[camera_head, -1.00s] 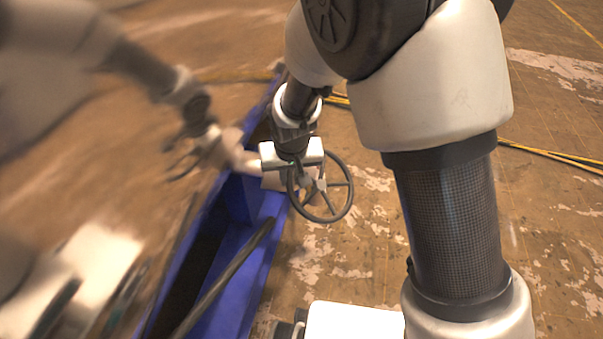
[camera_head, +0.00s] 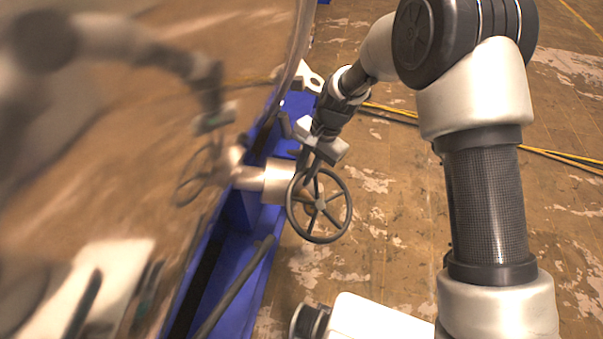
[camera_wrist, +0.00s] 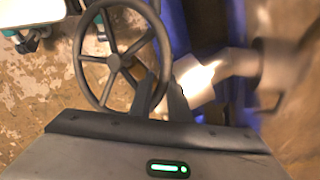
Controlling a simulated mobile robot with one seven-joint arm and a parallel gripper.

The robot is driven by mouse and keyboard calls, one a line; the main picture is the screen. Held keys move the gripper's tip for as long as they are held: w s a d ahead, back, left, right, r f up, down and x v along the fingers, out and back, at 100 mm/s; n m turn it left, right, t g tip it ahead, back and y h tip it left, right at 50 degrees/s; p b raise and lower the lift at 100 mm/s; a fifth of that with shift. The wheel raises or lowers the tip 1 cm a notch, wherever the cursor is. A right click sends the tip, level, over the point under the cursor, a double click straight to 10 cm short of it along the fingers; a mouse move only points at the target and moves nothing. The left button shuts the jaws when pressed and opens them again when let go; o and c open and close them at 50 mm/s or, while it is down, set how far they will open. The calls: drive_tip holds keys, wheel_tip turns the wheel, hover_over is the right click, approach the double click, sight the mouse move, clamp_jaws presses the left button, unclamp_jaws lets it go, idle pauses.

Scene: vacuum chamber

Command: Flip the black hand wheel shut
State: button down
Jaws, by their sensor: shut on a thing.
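The black hand wheel (camera_head: 320,204), with a round rim and several spokes, stands at the end of a short shiny metal stub (camera_head: 262,180) on the chamber's side. My gripper (camera_head: 310,172) reaches down to the wheel's upper left part and is shut on its rim. In the wrist view, the wheel (camera_wrist: 113,61) fills the upper left, and the fingers of my gripper (camera_wrist: 163,84) close around the rim's lower right side. The exact contact at the fingertips is partly hidden.
A polished, curved chamber wall (camera_head: 110,190) fills the left and mirrors my arm and the wheel. A blue frame (camera_head: 235,260) and a dark bar (camera_head: 235,290) lie below the wheel. Yellow cables (camera_head: 555,158) cross the open, worn floor at right.

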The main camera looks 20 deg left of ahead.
sight(323, 169)
drive_tip(key=w+m, duration=0.1)
drive_tip(key=w+d+m+y, duration=0.1)
drive_tip(key=w+d+m+g, duration=0.1)
drive_tip(key=shift+w+f+m+p, duration=0.3)
drive_tip(key=shift+f+m+p, duration=0.1)
drive_tip(key=shift+w+d+f+m+g+y, duration=0.2)
drive_tip(key=shift+w+d+f+m+y, duration=0.15)
drive_tip(key=shift+m, duration=0.25)
drive_tip(key=shift+w+d+f+m+g+y, duration=0.1)
drive_tip(key=shift+w+d+m+g+y, duration=0.15)
drive_tip(key=shift+d+m+y, duration=0.25)
drive_tip(key=c, duration=1.7)
unclamp_jaws()
drive_tip(key=shift+w+f, duration=0.1)
drive_tip(key=shift+c, duration=0.2)
drive_tip(key=shift+r, duration=0.25)
drive_tip(key=p+v, duration=0.2)
drive_tip(key=v, duration=1.5)
drive_tip(key=shift+a, duration=0.1)
